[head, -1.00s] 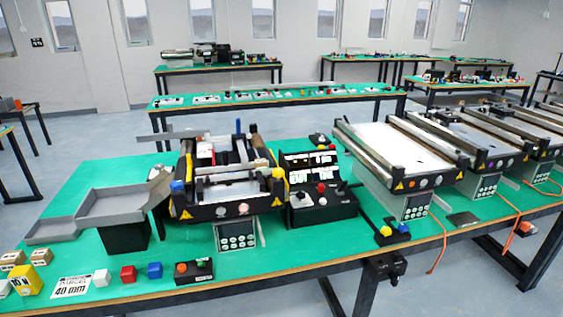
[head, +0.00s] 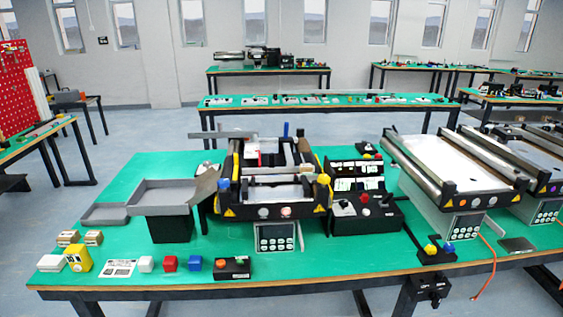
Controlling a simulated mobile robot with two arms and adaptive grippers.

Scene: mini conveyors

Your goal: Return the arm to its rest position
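Neither of my arms and neither gripper shows in the head view. A green-topped table (head: 110,235) stands in front of me. On it is a mini conveyor (head: 278,211) with black side rails, yellow corner parts and a control panel (head: 275,237) below its front edge. A grey tray (head: 165,192) on a black block stands to its left. A black control box (head: 365,217) with a red knob stands to its right.
A larger conveyor (head: 445,165) stands at the right. A red pegboard (head: 17,88) is at the far left.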

